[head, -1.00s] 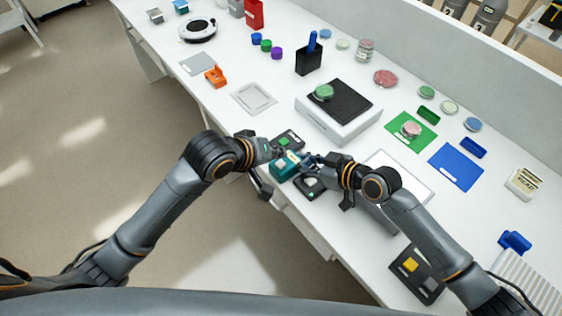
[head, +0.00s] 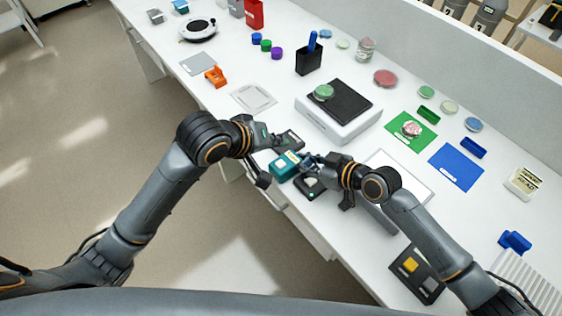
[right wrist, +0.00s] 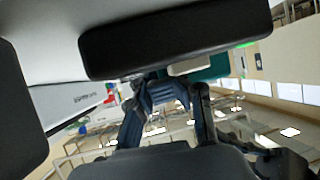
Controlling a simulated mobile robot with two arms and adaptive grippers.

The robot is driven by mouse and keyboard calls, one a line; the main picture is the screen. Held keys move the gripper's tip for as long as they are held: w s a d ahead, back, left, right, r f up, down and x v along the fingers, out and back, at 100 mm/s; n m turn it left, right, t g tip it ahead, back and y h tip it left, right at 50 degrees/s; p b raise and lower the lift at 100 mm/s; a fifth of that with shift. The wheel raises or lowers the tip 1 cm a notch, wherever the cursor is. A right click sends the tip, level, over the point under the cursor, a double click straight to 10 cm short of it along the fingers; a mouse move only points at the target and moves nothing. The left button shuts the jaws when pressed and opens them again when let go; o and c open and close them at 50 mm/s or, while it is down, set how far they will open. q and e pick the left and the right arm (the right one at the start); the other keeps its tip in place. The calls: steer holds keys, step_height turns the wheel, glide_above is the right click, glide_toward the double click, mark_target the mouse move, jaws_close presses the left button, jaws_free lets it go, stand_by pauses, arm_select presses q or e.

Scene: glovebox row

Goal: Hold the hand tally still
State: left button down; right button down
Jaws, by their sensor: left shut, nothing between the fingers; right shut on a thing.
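The hand tally (head: 284,166) is a small teal box with a pale patch on top, near the front edge of the bench. My right gripper (head: 308,161) is shut on its right side. In the right wrist view part of the teal body (right wrist: 215,68) shows beyond my right gripper (right wrist: 165,92), with much of it hidden by dark parts. My left gripper (head: 271,142) is shut and empty, just up and left of the tally, with a small gap between them.
A white scale (head: 336,124) with a green-lidded dish (head: 324,92) stands behind. A green mat (head: 397,139) and blue mat (head: 456,168) lie to the right.

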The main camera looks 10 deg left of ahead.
stand_by(0.3)
arm_select(q)
steer(key=shift+w+a, duration=0.1)
arm_select(e)
steer(key=c, duration=1)
jaws_free()
steer(key=shift+w+a, duration=0.1)
steer(key=shift+a, duration=0.05)
steer(key=v, duration=1.1)
steer(key=shift+f, duration=0.1)
steer(key=shift+s+d+r, duration=0.3)
steer(key=shift+d, duration=0.1)
arm_select(q)
steer(key=shift+f, duration=0.1)
